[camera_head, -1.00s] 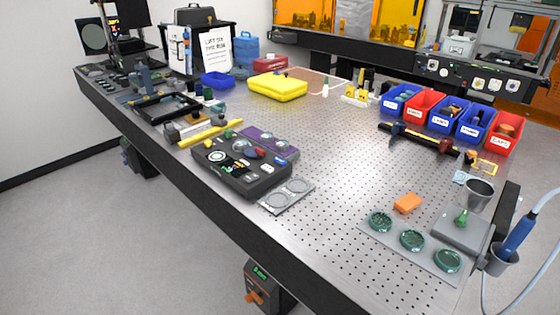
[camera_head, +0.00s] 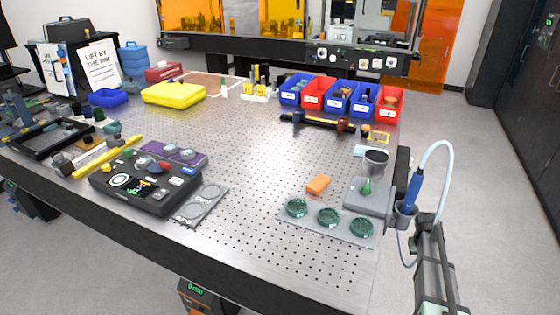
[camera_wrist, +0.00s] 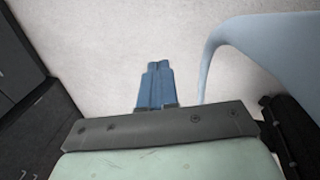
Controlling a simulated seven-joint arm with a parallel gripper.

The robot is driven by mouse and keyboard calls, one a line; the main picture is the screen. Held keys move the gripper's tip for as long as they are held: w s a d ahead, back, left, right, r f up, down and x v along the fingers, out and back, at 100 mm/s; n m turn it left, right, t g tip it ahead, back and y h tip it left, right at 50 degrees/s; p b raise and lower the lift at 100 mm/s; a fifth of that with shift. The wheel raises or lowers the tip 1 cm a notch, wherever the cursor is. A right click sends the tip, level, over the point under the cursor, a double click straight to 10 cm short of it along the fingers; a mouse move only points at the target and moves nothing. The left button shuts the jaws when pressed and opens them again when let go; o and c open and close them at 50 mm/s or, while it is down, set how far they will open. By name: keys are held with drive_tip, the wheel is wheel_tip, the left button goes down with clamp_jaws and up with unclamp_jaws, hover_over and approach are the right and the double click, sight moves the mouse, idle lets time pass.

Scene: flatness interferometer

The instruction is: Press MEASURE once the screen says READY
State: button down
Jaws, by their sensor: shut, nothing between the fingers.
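A black control box (camera_head: 145,190) lies at the left front of the perforated metal table in the head view. Its top carries a small lit screen, a round dial and several coloured knobs and buttons. The screen's words and the button labels are too small to read, so I cannot tell which one is MEASURE. My gripper (camera_wrist: 156,66) shows in the wrist view, its blue fingers shut together and empty. It points at a plain pale surface, touching nothing I can see. The box is not in the wrist view.
A blue-handled tool (camera_head: 414,188) with a pale hose stands in a cup at the table's right edge. Green round pieces (camera_head: 328,216) lie on a plate at the front. Blue and red bins (camera_head: 340,97) stand at the back. The table middle is largely clear.

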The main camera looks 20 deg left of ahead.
drive_tip(key=w+r+t, duration=0.1)
drive_tip(key=w+r, duration=0.5)
drive_tip(key=r, duration=0.3)
drive_tip(key=w+r+t+h, duration=0.1)
drive_tip(key=w+r, duration=0.5)
drive_tip(key=r, duration=0.3)
drive_tip(key=w+r+t, duration=0.2)
drive_tip(key=w+r, duration=0.3)
drive_tip(key=r, duration=0.4)
drive_tip(key=w+a+r+n+t, duration=0.1)
drive_tip(key=w+a+r+n, duration=0.15)
drive_tip(key=a+r, duration=0.55)
drive_tip(key=s+a+r+n+t+y, duration=0.15)
drive_tip(key=s+a, duration=0.25)
drive_tip(key=a, duration=0.9)
drive_tip(key=s+a+r, duration=0.2)
drive_tip(key=s+a, duration=0.2)
drive_tip(key=a, duration=1)
drive_tip(key=s+a+r+n+y, duration=0.15)
drive_tip(key=s+a, duration=0.25)
drive_tip(key=a, duration=0.9)
drive_tip(key=s+a+r+n+y, duration=0.1)
drive_tip(key=s+a+r, duration=0.1)
drive_tip(key=s+a, duration=1.3)
drive_tip(key=s+a+r+n+t+y, duration=0.1)
drive_tip(key=s+a+r+n, duration=0.1)
drive_tip(key=s+a, duration=1.3)
drive_tip(key=shift+s+a+r, duration=0.2)
drive_tip(key=shift+a+r, duration=0.1)
drive_tip(key=shift+a, duration=0.4)
